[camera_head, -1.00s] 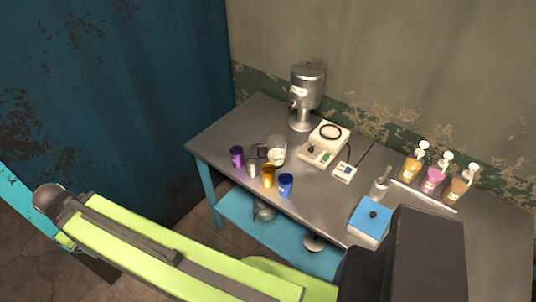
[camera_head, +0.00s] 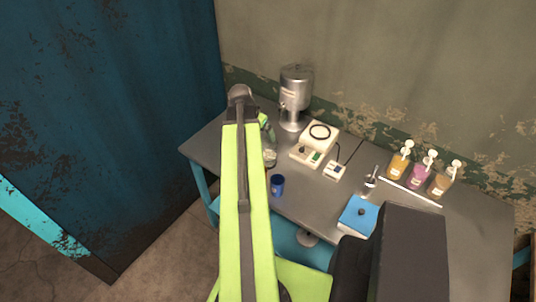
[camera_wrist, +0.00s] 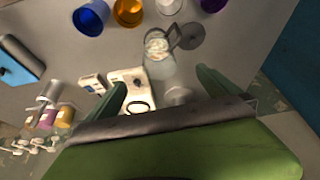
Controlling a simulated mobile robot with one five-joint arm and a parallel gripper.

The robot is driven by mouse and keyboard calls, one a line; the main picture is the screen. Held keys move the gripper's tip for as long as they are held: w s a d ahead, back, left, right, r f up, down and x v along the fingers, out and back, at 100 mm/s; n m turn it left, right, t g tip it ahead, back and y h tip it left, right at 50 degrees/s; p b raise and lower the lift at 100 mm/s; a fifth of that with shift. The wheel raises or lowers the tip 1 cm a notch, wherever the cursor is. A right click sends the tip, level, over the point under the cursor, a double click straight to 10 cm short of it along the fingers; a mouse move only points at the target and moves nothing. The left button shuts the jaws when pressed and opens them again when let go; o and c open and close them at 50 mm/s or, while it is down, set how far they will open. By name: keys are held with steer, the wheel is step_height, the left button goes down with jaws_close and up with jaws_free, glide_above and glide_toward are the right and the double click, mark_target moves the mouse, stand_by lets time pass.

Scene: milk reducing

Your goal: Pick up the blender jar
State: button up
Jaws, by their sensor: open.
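The blender jar is a clear jar with pale contents. It shows in the wrist view (camera_wrist: 161,68), its open top facing the camera and a dark handle at its upper right. In the head view a small part of the jar (camera_head: 270,158) shows beside my arm, which hides the rest. My gripper (camera_wrist: 162,79) is open, with its two green fingers apart and the jar between and beyond their tips. I see no contact with the jar. In the head view one green part of my gripper (camera_head: 267,128) shows above the table.
A white blender base (camera_head: 315,144) stands right of the jar, with a metal dispenser (camera_head: 295,98) behind. A blue cup (camera_head: 277,185) stands in front. The wrist view shows an orange cup (camera_wrist: 128,11) and a purple cup (camera_wrist: 212,4) near the jar. Pump bottles (camera_head: 420,175) stand right.

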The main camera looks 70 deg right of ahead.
steer(key=s, duration=0.1)
steer(key=b, duration=1.1)
glide_toward(268, 144)
step_height(268, 144, down, 4)
steer(key=s, duration=0.2)
steer(key=b+x, duration=0.3)
steer(key=a+b+x, duration=0.1)
steer(key=b+x, duration=0.1)
steer(key=shift+d+f, duration=0.1)
steer(key=shift+f, duration=0.25)
steer(key=shift+r, duration=0.2)
steer(key=c, duration=1.8)
